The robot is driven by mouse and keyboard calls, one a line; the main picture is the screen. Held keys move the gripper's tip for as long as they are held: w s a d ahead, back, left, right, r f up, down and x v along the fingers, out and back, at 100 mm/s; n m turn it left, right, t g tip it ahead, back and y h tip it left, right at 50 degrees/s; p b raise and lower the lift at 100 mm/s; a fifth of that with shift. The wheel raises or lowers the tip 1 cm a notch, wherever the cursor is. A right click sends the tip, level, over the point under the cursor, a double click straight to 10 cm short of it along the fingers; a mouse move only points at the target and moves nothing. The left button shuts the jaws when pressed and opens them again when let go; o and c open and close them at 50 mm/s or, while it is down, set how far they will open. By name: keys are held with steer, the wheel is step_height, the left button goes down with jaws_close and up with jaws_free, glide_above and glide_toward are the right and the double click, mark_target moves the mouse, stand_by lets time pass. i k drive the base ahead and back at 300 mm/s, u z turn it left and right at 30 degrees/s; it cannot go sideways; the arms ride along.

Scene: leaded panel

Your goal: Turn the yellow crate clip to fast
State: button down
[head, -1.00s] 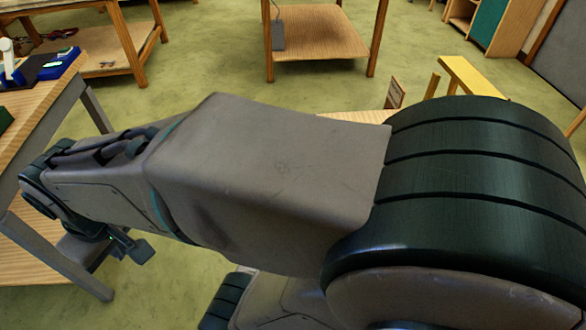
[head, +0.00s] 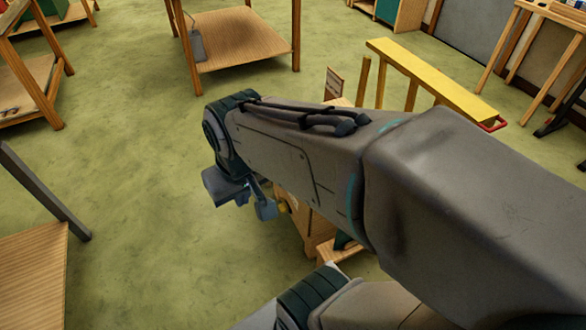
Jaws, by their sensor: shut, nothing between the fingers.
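The yellow crate clip (head: 283,207) shows as a small yellow spot on the left side of a wooden crate (head: 315,228). Its turn position is too small to tell. My gripper (head: 256,202) hangs at the end of my arm, just left of the clip. It is shut and empty. Whether a finger touches the clip cannot be told from this view. My arm hides much of the crate.
A yellow-topped bench (head: 430,78) with a red handle (head: 493,125) stands beyond my arm. A wooden table (head: 240,40) with a grey object (head: 197,46) is at the back. A table edge (head: 40,265) is at the lower left. Green floor between is clear.

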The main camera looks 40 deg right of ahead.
mark_target(283, 207)
steer(key=z, duration=1.05)
steer(key=k, duration=0.4)
steer(key=u, duration=0.95)
steer(key=i, duration=1.55)
steer(key=z, duration=0.9)
